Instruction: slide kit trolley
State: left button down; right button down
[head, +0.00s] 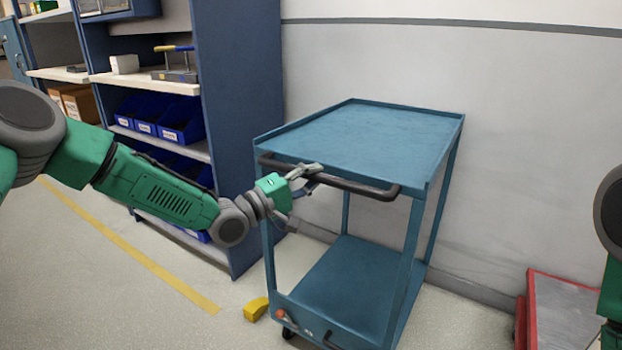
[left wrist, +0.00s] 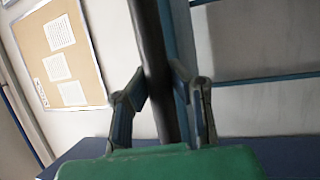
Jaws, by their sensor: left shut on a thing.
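The kit trolley (head: 370,133) is a blue two-shelf cart on casters, standing near the wall in the head view. Its black push handle (head: 355,186) runs along the near side of the top shelf. My left gripper (head: 310,176) is shut on the handle toward its left end. In the left wrist view the dark handle bar (left wrist: 152,60) passes between the two fingers (left wrist: 160,100). Both trolley shelves look empty. Of my right arm only a part shows at the right edge of the head view; its gripper is out of sight.
A blue shelving unit (head: 240,120) with blue bins (head: 180,122) stands left of the trolley. A yellow wedge (head: 256,308) lies on the floor beside the near caster. A red-edged grey platform (head: 565,310) is at the lower right. A yellow floor line (head: 130,250) crosses open floor.

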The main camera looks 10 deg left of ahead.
pick_arm(q)
jog(key=shift+d+f, duration=0.15)
jog(key=shift+f, duration=0.15)
jog(key=c, duration=1.5)
grip_release()
jog(key=shift+c, duration=0.2)
jog(key=shift+o, duration=0.6)
jog(key=shift+w+d+f, duration=0.1)
jog(key=shift+w+d, duration=0.05)
jog(key=shift+r, duration=0.2)
jog(key=shift+a, duration=0.25)
jog(key=v, duration=1.1)
jog(key=shift+s, duration=0.35)
jog(key=shift+f, duration=0.1)
